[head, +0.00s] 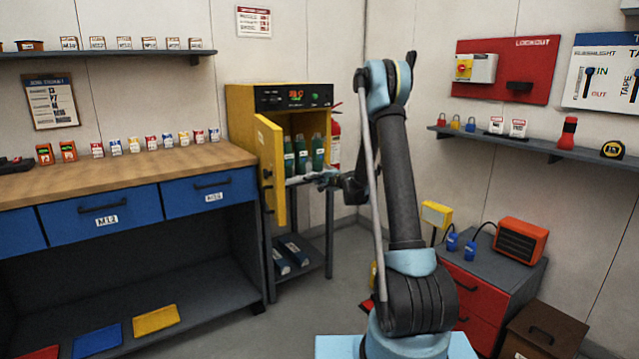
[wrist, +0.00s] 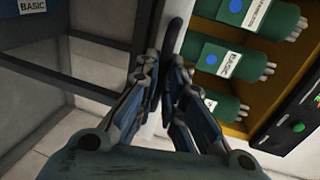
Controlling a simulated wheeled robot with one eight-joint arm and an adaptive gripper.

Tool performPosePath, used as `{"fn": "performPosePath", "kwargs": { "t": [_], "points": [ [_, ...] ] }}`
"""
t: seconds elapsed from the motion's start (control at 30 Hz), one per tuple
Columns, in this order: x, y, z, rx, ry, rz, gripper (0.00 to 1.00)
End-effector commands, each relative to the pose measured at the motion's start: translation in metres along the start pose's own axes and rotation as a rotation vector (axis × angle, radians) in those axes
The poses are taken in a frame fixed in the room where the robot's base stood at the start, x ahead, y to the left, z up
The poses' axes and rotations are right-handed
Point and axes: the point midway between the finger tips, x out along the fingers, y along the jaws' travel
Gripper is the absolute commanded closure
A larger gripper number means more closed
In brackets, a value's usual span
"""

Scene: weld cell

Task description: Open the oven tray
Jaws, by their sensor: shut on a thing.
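The yellow oven (head: 240,112) stands at the back with its door (head: 271,165) swung open to the left. Several green canisters (head: 302,150) with white labels stand inside on the light grey tray (head: 296,181); they also show in the wrist view (wrist: 233,62). My gripper (head: 324,178) is at the tray's front edge. In the wrist view my fingers (wrist: 160,68) are shut on the dark tray handle (wrist: 171,36), with the pale tray front beside it. How far out the tray stands is hard to tell.
A dark stand (head: 301,225) under the oven holds boxes on its lower shelf. A workbench (head: 110,172) with blue drawers stands left of it. A red fire extinguisher (head: 335,140) hangs behind. A grey and red cabinet (head: 490,285) stands right of my arm.

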Motion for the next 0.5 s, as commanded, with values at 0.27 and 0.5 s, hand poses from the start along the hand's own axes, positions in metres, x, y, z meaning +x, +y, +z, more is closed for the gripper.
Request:
{"fn": "performPosePath", "kwargs": {
  "t": [0.27,0.5],
  "points": [
    [-0.0001,0.0006,0.0003,-0.001,0.000,0.001,0.71],
    [-0.0016,0.0003,0.0001,-0.001,0.000,0.000,0.71]
  ]
}}
